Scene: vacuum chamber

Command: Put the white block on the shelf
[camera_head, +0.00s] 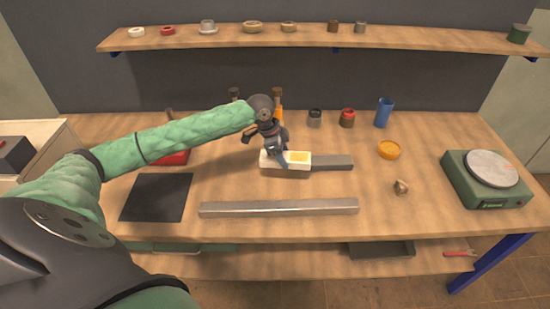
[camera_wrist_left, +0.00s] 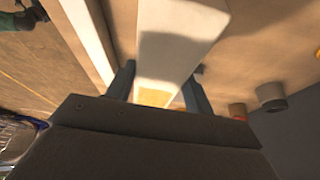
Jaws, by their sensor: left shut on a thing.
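The white block (camera_head: 270,161) with a yellow patch on it is at the middle of the bench. My left gripper (camera_head: 281,160) is shut on it from above. In the left wrist view the white block (camera_wrist_left: 177,45) runs between the two fingers of the left gripper (camera_wrist_left: 158,88). I cannot tell whether the block touches the bench or is just above it. The upper shelf (camera_head: 380,38) runs along the back wall, and a lower shelf (camera_head: 300,263) shows under the bench. My right gripper is not in view.
Several rings and small parts, such as a flanged ring (camera_head: 208,27), stand on the upper shelf. A grey bar (camera_head: 335,163) lies by the block, a long metal bar (camera_head: 280,207) in front. A blue cup (camera_head: 384,113) and green scale (camera_head: 487,178) are to the right.

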